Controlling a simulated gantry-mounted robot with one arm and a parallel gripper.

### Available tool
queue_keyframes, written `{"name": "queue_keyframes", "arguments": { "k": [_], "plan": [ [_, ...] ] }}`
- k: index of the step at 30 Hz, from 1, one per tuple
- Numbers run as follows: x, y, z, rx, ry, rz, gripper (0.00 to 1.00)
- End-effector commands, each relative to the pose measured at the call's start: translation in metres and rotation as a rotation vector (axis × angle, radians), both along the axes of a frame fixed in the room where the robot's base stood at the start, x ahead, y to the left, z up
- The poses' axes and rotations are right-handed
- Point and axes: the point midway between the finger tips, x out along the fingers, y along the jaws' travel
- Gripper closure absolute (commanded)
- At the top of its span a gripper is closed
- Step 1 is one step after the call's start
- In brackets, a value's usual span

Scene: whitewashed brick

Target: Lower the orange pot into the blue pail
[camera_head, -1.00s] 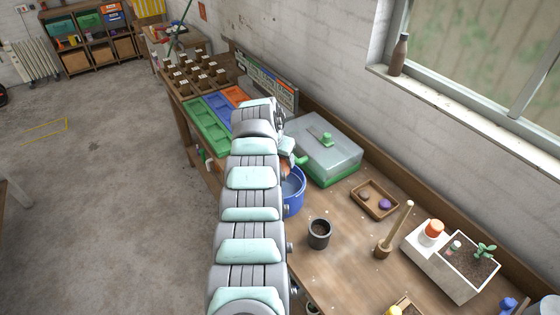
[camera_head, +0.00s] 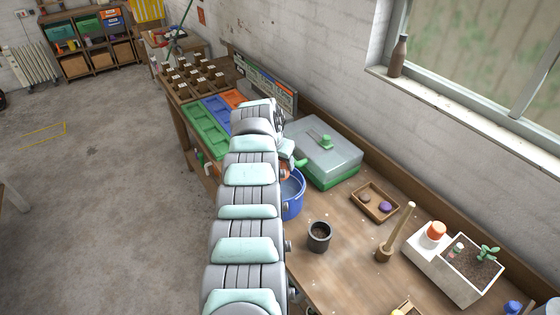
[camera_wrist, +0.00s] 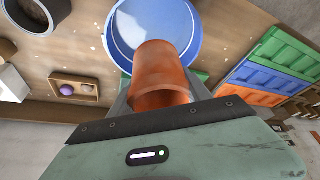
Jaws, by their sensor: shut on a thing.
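The orange pot (camera_wrist: 160,62) is held in my gripper (camera_wrist: 158,93), which is shut on it. In the wrist view the pot overlaps the opening of the blue pail (camera_wrist: 121,40), with its far end against the pale blue inside. I cannot tell whether that end is below the rim. In the head view the pail (camera_head: 297,207) stands on the bench, partly hidden by my arm. Only a little of the pot (camera_head: 284,171) shows there, at the pail's far side near my gripper (camera_head: 289,161).
A clear-lidded box (camera_head: 325,155) with a green base stands close behind the pail. A dark pot (camera_head: 319,237) is in front, with a wooden tray (camera_head: 374,202) to the right. Green, blue and orange seed trays (camera_head: 208,130) lie beyond my arm.

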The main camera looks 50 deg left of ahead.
Motion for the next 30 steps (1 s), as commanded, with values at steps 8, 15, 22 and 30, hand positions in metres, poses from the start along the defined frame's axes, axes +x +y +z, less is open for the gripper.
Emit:
{"name": "queue_keyframes", "arguments": {
  "k": [8,15,22,30],
  "plan": [
    [0.000,0.000,-0.016,0.000,-0.001,0.001,0.97],
    [0.000,0.000,-0.028,0.000,-0.001,0.001,0.97],
    [0.000,0.000,-0.040,0.000,-0.001,0.000,0.97],
    [0.000,0.000,-0.054,0.000,-0.001,0.000,0.97]
  ]
}}
